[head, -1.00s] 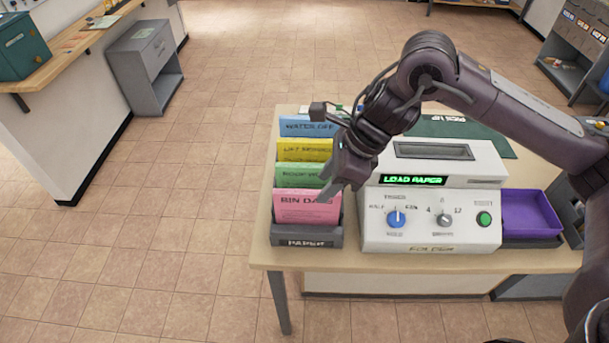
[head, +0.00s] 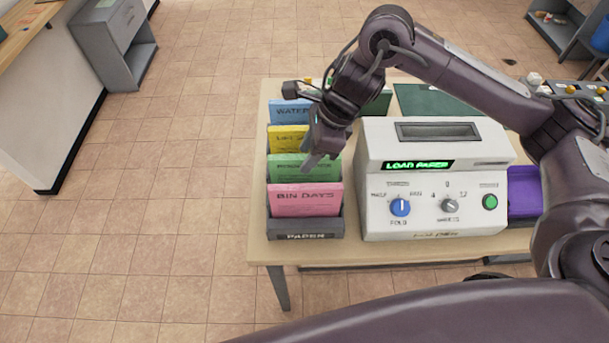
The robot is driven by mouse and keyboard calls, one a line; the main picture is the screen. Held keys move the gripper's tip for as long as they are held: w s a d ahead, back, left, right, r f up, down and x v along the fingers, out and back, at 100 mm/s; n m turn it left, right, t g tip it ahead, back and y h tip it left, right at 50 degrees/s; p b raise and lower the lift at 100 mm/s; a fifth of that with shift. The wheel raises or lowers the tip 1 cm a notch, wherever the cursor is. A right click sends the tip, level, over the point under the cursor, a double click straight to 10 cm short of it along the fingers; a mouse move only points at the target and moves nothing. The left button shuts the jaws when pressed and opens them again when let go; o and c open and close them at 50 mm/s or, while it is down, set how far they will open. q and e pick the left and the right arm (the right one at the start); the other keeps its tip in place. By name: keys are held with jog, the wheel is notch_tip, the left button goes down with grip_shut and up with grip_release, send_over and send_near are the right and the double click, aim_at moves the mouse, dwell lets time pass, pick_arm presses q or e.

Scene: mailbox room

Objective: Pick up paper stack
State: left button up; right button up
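Paper stacks stand upright in a dark holder (head: 305,236) labelled PAPER on the table. From front to back they are pink "BIN DAYS" (head: 305,203), green (head: 290,168), yellow (head: 288,135) and blue "WATER OFF" (head: 288,112). In the head view my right gripper (head: 312,165) points down over the right part of the green stack, partly covering the green and yellow ones. Whether its fingers are apart or touch paper cannot be told. My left gripper is out of view.
A white folder machine (head: 435,160) with a lit "LOAD PAPER" display stands right of the holder. A purple tray (head: 523,193) is right of it. A dark green mat (head: 437,101) lies behind. A grey cabinet (head: 118,40) stands at the far left; the floor between is clear.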

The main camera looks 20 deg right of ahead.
aim_at(305, 179)
jog(key=shift+x, duration=0.95)
jog(key=shift+f, duration=0.1)
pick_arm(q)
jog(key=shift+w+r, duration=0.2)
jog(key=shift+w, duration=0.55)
pick_arm(e)
jog(key=shift+f, duration=0.1)
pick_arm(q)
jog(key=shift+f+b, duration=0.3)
pick_arm(e)
jog(key=shift+f, duration=0.15)
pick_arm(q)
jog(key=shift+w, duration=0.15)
pick_arm(e)
grip_shut()
